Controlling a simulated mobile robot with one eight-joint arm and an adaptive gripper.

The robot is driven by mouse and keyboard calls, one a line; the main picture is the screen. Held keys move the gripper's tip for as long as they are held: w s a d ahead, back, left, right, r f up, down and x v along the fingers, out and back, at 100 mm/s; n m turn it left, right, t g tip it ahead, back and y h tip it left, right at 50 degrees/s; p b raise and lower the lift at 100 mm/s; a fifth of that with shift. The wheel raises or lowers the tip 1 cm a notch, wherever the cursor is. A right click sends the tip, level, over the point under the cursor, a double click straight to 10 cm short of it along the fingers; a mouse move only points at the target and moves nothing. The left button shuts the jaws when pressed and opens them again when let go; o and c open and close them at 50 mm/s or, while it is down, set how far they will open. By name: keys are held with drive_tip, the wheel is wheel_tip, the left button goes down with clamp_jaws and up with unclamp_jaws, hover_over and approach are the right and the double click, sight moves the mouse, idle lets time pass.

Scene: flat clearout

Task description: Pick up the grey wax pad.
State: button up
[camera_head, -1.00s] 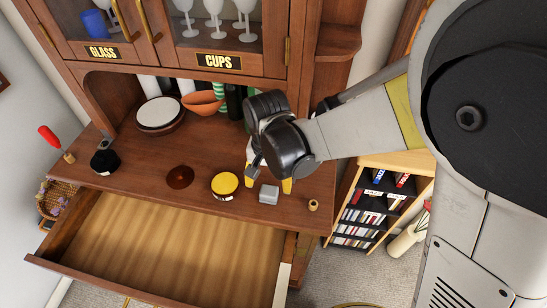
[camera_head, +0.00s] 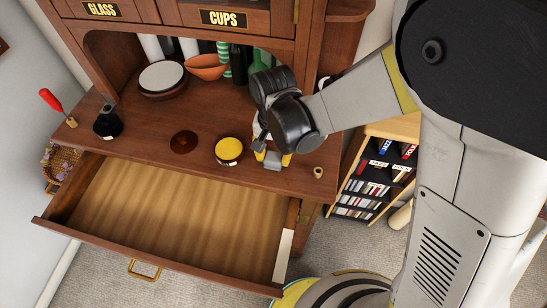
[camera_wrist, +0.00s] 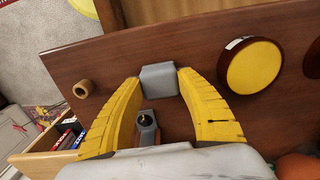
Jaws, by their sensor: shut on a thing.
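The grey wax pad (camera_head: 272,160) is a small grey block at the front right of the wooden cabinet top (camera_head: 150,140). My gripper (camera_head: 273,157) reaches down over it with yellow fingers, one on each side. In the wrist view the pad (camera_wrist: 159,79) sits between the fingertips of my gripper (camera_wrist: 160,77), which touch its two sides. My gripper is shut on the pad. I cannot tell whether the pad is clear of the wood.
A yellow round tin (camera_head: 229,150) is close left of the pad, and a small wooden ring (camera_head: 318,172) is to its right. The open drawer (camera_head: 175,215) juts out in front. A bookcase (camera_head: 375,175) stands to the right.

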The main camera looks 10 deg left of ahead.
sight(273, 156)
wheel_tip(273, 156, up, 4)
drive_tip(key=shift+f+p, duration=0.1)
drive_tip(key=shift+p, duration=0.7)
drive_tip(key=s+d+r+p, duration=0.3)
drive_tip(key=s+d+r, duration=0.2)
drive_tip(key=s, duration=0.5)
wheel_tip(273, 156, up, 2)
drive_tip(key=shift+s+d+r, duration=0.1)
drive_tip(key=shift+s+d, duration=0.1)
drive_tip(key=shift+o, duration=0.7)
